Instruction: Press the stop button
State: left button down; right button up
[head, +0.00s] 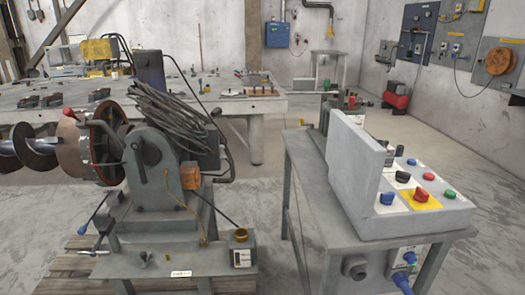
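A sloped grey control box (415,215) stands on a grey metal table at the right. A large red button (421,193) sits on a yellow plate near its front edge. The labels are too small to read, so I cannot tell which is marked stop. An upright grey panel hides part of the box's left side. Neither of my grippers shows.
An auger machine (150,165) with coiled cable stands at the left on a pallet. The metal table (310,185) holds the control box; blue plugs (404,280) hang below its front. A long workbench (225,104) stands behind. The floor to the right is clear.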

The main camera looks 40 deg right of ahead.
aim_at(429, 176)
jog(key=z, duration=1.95)
